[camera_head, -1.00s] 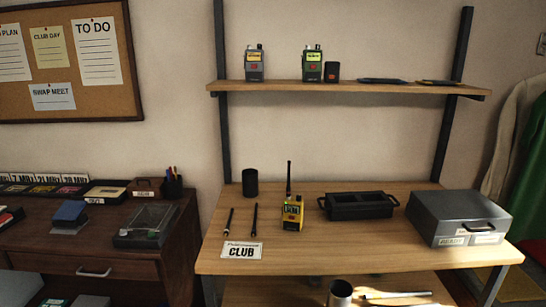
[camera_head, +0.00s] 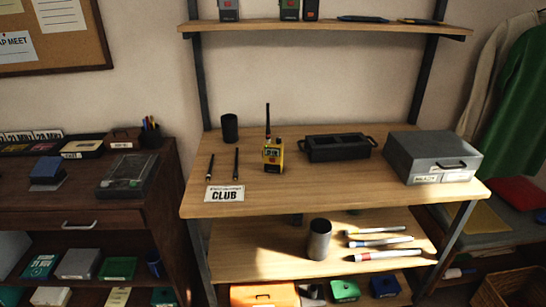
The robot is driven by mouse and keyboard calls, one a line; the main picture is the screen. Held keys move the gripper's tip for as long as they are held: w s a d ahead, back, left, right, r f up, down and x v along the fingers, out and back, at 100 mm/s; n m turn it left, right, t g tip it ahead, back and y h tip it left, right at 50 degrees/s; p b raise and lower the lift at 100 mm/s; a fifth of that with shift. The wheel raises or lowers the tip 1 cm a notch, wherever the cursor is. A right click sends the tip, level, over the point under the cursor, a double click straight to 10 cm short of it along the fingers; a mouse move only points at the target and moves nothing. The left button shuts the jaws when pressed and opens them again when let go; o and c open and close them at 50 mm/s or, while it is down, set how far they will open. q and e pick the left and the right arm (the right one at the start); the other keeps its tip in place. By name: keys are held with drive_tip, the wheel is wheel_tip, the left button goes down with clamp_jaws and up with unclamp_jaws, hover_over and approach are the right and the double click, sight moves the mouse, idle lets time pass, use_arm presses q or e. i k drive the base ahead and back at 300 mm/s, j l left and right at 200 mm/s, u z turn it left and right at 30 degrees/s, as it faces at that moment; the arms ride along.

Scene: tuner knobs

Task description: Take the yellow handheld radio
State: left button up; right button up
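The yellow handheld radio (camera_head: 272,156) stands upright on the wooden workbench top (camera_head: 320,188), left of its middle, with its black antenna pointing up. Two thin black sticks, which look like antennas (camera_head: 237,164), lie on the bench to its left. A white "CLUB" card (camera_head: 225,194) lies at the front left edge. Neither of my grippers shows in the head view, so nothing is seen touching the radio.
The lower shelf holds a grey cup (camera_head: 319,240) and markers (camera_head: 382,241). The bench front before the radio is clear.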

sight(271, 149)
drive_tip(key=i+l, duration=0.15)
drive_tip(key=i, duration=0.25)
drive_tip(key=i+l, duration=0.15)
drive_tip(key=i, duration=0.25)
drive_tip(key=i+j+z, duration=0.1)
drive_tip(key=j+z, duration=0.25)
drive_tip(key=j, duration=0.25)
drive_tip(key=j+z, duration=0.3)
drive_tip(key=j, duration=0.25)
drive_tip(key=k+j+z, duration=0.1)
drive_tip(key=j+z, duration=0.25)
drive_tip(key=j, duration=0.25)
drive_tip(key=l+u, duration=0.15)
drive_tip(key=l, duration=0.4)
drive_tip(key=k+l+u, duration=0.1)
drive_tip(key=l, duration=0.45)
drive_tip(key=l+u, duration=0.15)
drive_tip(key=l, duration=0.35)
drive_tip(key=k, duration=0.05)
